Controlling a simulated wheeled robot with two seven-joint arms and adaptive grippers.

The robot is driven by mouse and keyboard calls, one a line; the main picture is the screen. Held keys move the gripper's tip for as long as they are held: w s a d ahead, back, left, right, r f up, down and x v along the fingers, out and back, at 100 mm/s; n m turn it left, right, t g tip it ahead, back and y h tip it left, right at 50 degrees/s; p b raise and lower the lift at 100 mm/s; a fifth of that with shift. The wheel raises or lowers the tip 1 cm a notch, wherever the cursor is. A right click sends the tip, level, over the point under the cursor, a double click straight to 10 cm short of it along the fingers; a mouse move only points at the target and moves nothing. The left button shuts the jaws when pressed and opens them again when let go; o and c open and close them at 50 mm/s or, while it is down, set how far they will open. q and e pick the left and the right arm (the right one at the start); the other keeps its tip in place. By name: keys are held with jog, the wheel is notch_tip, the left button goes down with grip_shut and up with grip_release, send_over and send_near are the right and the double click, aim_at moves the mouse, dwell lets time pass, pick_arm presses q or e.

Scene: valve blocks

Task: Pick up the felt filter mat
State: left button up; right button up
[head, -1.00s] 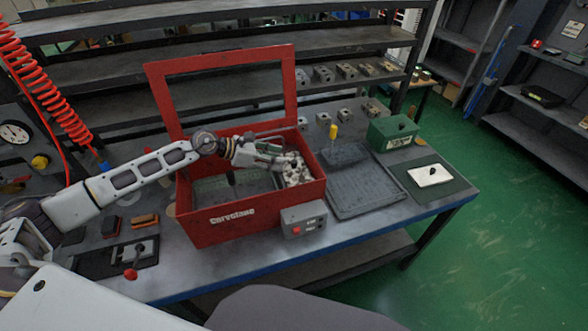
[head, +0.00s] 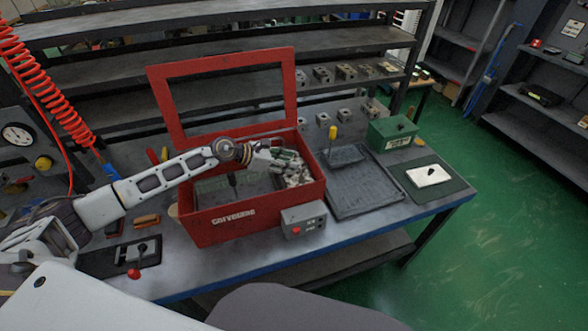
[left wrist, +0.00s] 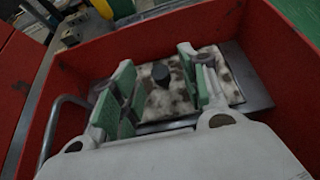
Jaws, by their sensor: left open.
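The felt filter mat (left wrist: 172,103) is a pale square with dark brown stains and a black knob on top. It lies inside the red box (head: 232,222), towards its right end, and also shows in the head view (head: 298,180), partly covered by the gripper. My left gripper (head: 288,161) is inside the box opening, above the mat. In the left wrist view, its green-padded fingers (left wrist: 158,68) are open, one on each side of the black knob. I cannot tell whether they touch the mat. My right gripper is not in view.
The red box has raised walls and an upright open lid frame (head: 158,105) behind. A grey control box (head: 304,219) sits at its front. A dark tray (head: 362,203), a green box (head: 392,132) and a white plate with a knob (head: 428,175) stand to the right.

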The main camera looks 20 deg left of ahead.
pick_arm(q)
jog(key=shift+w+d+f, duration=0.1)
jog(key=shift+d, duration=0.1)
grip_shut()
dwell(0.5)
